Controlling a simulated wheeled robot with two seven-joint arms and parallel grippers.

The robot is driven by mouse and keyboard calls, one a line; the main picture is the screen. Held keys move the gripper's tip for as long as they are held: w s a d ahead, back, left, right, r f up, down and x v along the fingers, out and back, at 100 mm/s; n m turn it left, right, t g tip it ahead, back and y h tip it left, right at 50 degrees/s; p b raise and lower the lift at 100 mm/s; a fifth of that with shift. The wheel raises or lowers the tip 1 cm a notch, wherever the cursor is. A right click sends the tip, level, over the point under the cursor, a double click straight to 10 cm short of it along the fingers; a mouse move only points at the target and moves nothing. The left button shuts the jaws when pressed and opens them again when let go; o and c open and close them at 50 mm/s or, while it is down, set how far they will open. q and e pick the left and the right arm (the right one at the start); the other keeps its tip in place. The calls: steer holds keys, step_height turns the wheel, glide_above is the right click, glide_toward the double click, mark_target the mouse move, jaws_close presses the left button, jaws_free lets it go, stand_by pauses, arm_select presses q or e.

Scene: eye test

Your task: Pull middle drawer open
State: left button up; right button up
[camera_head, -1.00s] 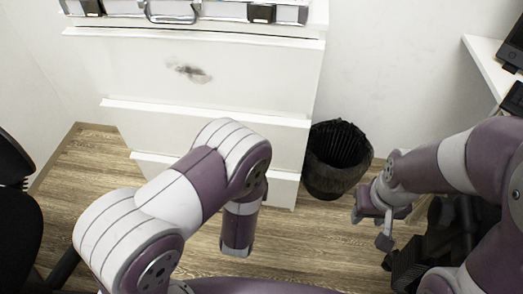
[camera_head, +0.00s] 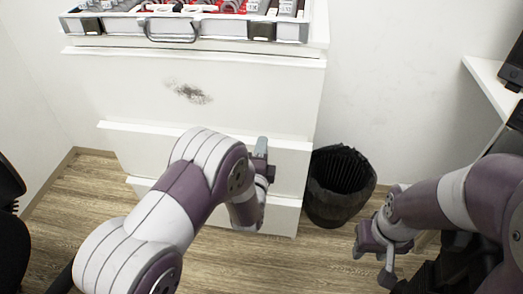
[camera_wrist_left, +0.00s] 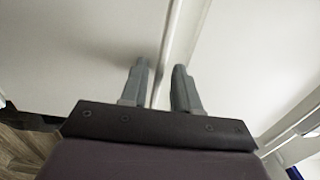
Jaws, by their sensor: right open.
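The white cabinet has stacked drawers in the head view. My right gripper (camera_head: 373,264) is open and empty at the right, low and away from the cabinet.
A silver case (camera_head: 110,27) with several items in it lies open on the cabinet top. A black waste bin (camera_head: 338,190) stands right of the cabinet. A white desk (camera_head: 490,85) is at the far right. Wooden floor (camera_head: 285,260) is clear in front.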

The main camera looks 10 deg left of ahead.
arm_select(q)
jaws_close()
stand_by(1.2)
